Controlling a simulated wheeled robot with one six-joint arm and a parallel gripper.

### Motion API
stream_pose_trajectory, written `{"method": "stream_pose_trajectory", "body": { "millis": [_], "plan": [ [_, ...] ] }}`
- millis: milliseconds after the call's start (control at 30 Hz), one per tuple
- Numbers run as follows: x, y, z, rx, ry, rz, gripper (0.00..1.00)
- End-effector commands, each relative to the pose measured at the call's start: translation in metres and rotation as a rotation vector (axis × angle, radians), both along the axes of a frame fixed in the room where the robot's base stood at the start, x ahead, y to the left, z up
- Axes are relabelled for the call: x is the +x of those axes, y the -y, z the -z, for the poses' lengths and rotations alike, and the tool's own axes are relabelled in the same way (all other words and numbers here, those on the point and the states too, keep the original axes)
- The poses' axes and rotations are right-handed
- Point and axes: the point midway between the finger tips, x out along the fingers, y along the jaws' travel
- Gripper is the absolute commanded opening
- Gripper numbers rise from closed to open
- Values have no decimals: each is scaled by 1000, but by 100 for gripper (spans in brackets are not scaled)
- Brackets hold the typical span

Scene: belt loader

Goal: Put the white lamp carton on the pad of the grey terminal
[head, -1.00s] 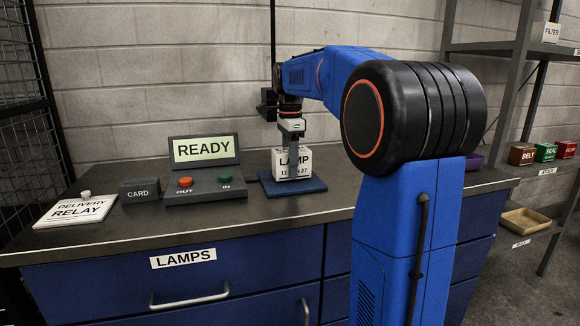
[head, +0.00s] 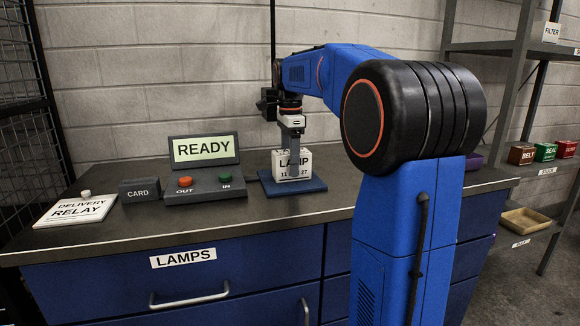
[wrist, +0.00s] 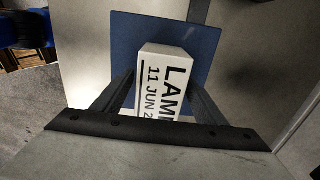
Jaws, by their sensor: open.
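The white lamp carton (head: 303,163), printed "LAMP" and a date, stands upright on the blue pad (head: 268,186) beside the grey terminal (head: 207,183). The terminal's screen reads "READY", and it has a red OUT button and a green IN button. My gripper (head: 294,170) points down at the carton with a finger in front of its face. In the wrist view the carton (wrist: 163,90) sits between the two open fingers on the blue pad (wrist: 128,45). Whether a finger touches the carton is not clear.
A dark CARD block (head: 139,190) and a white "DELIVERY RELAY" plate (head: 75,211) lie left of the terminal on the counter. A LAMPS drawer (head: 190,283) is shut below. Shelves with small boxes (head: 545,152) stand at the right.

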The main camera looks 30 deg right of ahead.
Motion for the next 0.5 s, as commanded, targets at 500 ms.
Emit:
{"method": "stream_pose_trajectory", "body": {
  "millis": [500],
  "plan": [
    [1, 0, -91, 0, 1, 0, 65]
  ]
}}
